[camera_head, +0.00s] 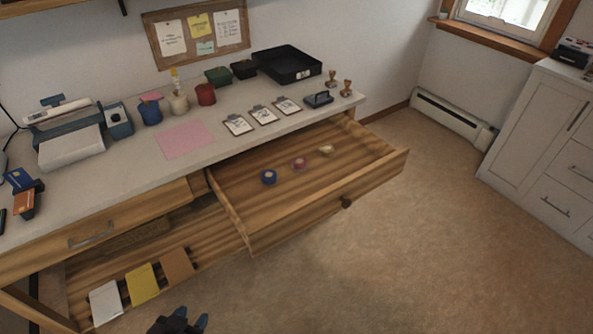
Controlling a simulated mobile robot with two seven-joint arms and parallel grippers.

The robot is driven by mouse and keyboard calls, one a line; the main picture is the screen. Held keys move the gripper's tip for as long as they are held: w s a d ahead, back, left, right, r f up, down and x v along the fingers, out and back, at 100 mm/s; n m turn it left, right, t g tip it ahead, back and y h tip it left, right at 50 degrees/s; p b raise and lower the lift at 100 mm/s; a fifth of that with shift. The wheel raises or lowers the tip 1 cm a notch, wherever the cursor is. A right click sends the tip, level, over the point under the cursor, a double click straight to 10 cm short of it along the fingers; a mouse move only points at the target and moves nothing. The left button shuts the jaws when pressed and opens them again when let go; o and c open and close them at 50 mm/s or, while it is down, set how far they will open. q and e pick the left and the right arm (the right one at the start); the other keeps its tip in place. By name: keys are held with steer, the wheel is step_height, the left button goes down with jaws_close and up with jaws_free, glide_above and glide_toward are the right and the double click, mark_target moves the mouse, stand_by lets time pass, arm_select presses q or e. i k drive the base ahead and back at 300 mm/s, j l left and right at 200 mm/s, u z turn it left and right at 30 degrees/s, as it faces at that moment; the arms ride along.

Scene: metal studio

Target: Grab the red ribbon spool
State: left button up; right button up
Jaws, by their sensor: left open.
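A pinkish-red ribbon spool (298,163) lies in the open wooden drawer (360,180). It sits between a blue spool (269,177) on its left and a cream spool (325,150) on its right, apart from both. My left gripper (191,317) shows at the bottom edge, dark with blue-grey fingertips. It is open with nothing seen in it, low in front of the desk and well away from the spools. My right gripper is out of view.
The drawer's front panel and left side wall (228,209) stand between the gripper and the spools. Clipboards (263,115), cups and a pink sheet (185,139) lie on the desktop. Notebooks (143,284) lie on the lower shelf. The floor (420,240) at right is clear.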

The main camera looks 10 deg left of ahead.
mark_target(299, 163)
steer(key=k+u, duration=0.1)
steer(key=u, duration=0.4)
steer(key=k+u, duration=0.1)
steer(key=u, duration=1.75)
steer(key=k+l+u, duration=0.1)
steer(key=l, duration=0.3)
steer(key=k+l+u, duration=0.1)
steer(key=l, duration=0.25)
steer(key=k+l, duration=0.15)
steer(key=l, duration=0.25)
steer(key=k+l, duration=0.15)
steer(key=l, duration=0.25)
steer(key=k+l, duration=0.15)
steer(key=l, duration=0.25)
steer(key=k+l, duration=0.15)
steer(key=l, duration=0.25)
steer(key=k+l, duration=0.2)
steer(key=l, duration=0.2)
steer(key=k+l, duration=0.15)
steer(key=l, duration=0.25)
steer(key=i, duration=0.95)
